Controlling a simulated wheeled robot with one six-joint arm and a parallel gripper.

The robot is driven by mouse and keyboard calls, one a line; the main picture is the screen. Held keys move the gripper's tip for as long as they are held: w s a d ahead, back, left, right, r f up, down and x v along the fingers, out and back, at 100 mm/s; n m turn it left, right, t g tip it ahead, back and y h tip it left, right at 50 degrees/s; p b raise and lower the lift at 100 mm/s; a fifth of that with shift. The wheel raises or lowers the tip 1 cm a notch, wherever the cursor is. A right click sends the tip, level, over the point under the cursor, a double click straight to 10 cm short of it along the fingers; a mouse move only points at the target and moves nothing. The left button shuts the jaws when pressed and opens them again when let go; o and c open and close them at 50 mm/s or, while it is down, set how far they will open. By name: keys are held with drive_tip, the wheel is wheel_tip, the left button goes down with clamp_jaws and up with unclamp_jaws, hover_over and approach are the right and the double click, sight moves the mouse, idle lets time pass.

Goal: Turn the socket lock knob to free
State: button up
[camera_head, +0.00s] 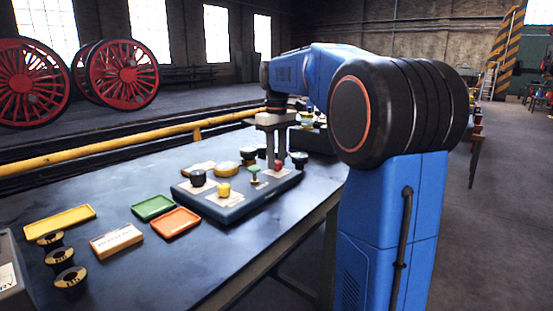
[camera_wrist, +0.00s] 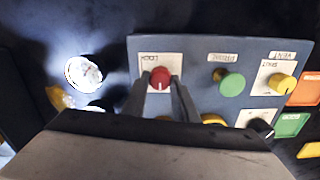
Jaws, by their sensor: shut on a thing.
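The red knob (camera_wrist: 160,77) sits on the blue-grey panel (camera_wrist: 200,50), on a white label plate whose upside-down lettering looks like "LOCK". A white pointer line on the knob points down in the wrist view, towards my gripper's body. My gripper (camera_head: 277,160) reaches down from above, with one finger on each side of the red knob, shut on it. In the head view the red knob (camera_head: 279,167) shows low between the fingers, at the panel's right part.
The panel also bears a green knob (camera_wrist: 231,84), a yellow knob (camera_wrist: 281,84) and a black knob (camera_wrist: 262,127). The workbench (camera_head: 130,190) holds a green tray (camera_head: 153,206), an orange tray (camera_head: 175,223), a yellow tray (camera_head: 60,222) and black spools (camera_head: 64,257).

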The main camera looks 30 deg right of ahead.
sight(277, 162)
drive_tip(key=o, duration=1.1)
drive_tip(key=shift+c, duration=0.2)
drive_tip(key=shift+r, duration=0.1)
wheel_tip(277, 162, up, 17)
drive_tip(key=shift+r, duration=0.15)
drive_tip(key=shift+s, duration=0.1)
